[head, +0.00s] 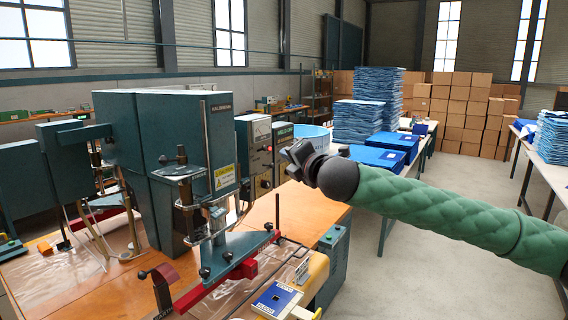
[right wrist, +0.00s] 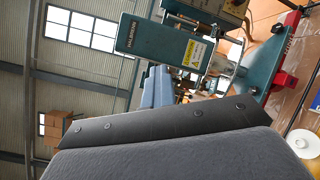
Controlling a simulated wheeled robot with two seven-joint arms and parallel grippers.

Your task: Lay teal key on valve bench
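I cannot make out a teal key in either view. No bench is clearly marked as the valve bench. My right gripper (head: 298,158) is at the end of the green-sleeved arm that comes in from the right in the head view. It is raised in the air in front of the control boxes, near the right side of the welding machine. It is small and dark there, and I cannot tell whether its fingers are open or hold anything. In the right wrist view a large grey and black surface fills the lower part and no fingertips show clearly. My left gripper is not in view.
A teal welding machine (head: 183,150) stands on an orange-topped bench (head: 305,208), with a red bar (head: 220,288) and a blue-and-white box (head: 277,299) at its front. Blue stacks (head: 357,121) lie on a table behind. Cardboard boxes (head: 468,110) stand farther back. Floor is open at right.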

